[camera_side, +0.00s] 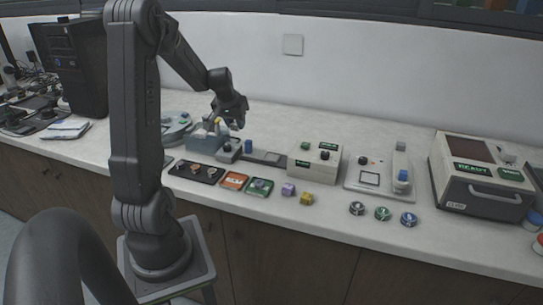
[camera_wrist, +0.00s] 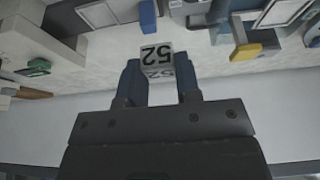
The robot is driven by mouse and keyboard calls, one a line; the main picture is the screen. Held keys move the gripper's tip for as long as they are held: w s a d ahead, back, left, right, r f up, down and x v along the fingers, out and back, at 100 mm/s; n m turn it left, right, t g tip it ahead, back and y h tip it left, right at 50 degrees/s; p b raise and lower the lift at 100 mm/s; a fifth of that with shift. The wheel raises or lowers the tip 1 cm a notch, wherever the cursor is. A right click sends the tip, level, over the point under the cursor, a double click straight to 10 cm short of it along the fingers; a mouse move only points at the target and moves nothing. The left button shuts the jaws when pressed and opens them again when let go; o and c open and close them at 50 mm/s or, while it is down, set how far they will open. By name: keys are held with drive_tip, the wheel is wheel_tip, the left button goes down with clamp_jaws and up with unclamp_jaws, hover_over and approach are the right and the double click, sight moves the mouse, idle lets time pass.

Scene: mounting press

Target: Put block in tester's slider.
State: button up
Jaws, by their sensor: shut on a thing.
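My gripper (camera_side: 220,123) is at the left part of the bench, above a grey-blue machine (camera_side: 205,140). In the wrist view my gripper (camera_wrist: 159,85) is shut on a pale block (camera_wrist: 157,58) marked "52", which sits between the two fingertips. In the side view the block is too small to make out clearly. A grey unit with a flat track (camera_side: 265,157) and a blue knob lies just right of the machine, beside a beige box (camera_side: 315,163). I cannot tell for certain which device is the tester or its slider.
Orange and green trays (camera_side: 233,180) and a black strip (camera_side: 195,171) lie along the front. Purple (camera_side: 288,189) and yellow (camera_side: 306,199) blocks stand nearby. The wall is close behind the bench.

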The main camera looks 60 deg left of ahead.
hover_over(272, 155)
drive_tip(key=s+d, duration=0.1)
wheel_tip(272, 155, down, 7)
drive_tip(key=shift+d+r, duration=0.1)
drive_tip(key=shift+r, duration=0.05)
drive_tip(key=shift+f, duration=2)
